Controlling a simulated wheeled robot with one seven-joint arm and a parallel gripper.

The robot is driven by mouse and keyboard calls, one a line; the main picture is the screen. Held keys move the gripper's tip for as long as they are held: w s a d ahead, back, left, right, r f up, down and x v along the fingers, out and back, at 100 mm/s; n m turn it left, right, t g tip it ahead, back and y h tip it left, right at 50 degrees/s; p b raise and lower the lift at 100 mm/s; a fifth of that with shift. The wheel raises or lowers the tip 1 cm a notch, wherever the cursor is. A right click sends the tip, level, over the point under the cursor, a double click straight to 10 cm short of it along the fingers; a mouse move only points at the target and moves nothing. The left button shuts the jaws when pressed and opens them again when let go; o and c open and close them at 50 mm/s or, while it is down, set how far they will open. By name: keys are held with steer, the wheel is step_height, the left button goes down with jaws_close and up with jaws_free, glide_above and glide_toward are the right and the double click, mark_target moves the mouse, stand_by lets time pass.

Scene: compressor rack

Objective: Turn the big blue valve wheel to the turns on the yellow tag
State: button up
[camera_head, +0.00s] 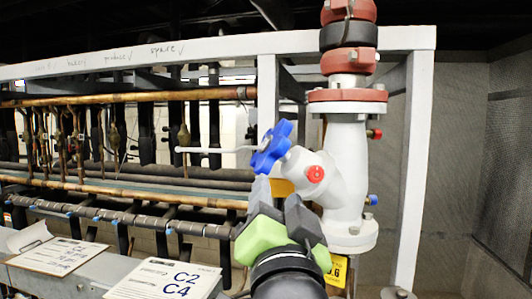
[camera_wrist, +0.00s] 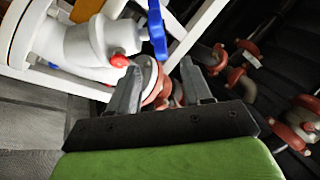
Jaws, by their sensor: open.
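The big blue valve wheel (camera_head: 270,147) sits at the upper left end of the angled branch of a white valve body (camera_head: 346,170). In the wrist view the wheel (camera_wrist: 157,32) shows edge-on at the top, beyond the fingertips. My gripper (camera_head: 276,197) is open, just below the wheel in the head view. In the wrist view its two grey fingers (camera_wrist: 158,80) stand apart with no wheel between them. The yellow tag (camera_head: 338,271) hangs low behind my arm. My arm hides most of it; only a "6" at its edge reads clearly.
A red cap (camera_head: 316,174) on the valve body is close right of the wheel. A thin white rod (camera_head: 215,150) reaches left from the wheel. A white frame post (camera_head: 412,170) stands right. Copper pipes (camera_head: 130,97) and paper labels (camera_head: 163,279) are left.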

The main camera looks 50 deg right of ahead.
mark_target(273, 155)
steer(key=p+x, duration=0.6)
steer(key=x, duration=0.8)
steer(key=shift+w+d+r, duration=0.1)
steer(key=shift+w+d, duration=0.1)
steer(key=shift+d, duration=0.15)
steer(key=shift+w+d, duration=0.3)
steer(key=shift+d, duration=0.05)
steer(key=shift+s, duration=0.1)
steer(key=shift+c, duration=1)
jaws_close()
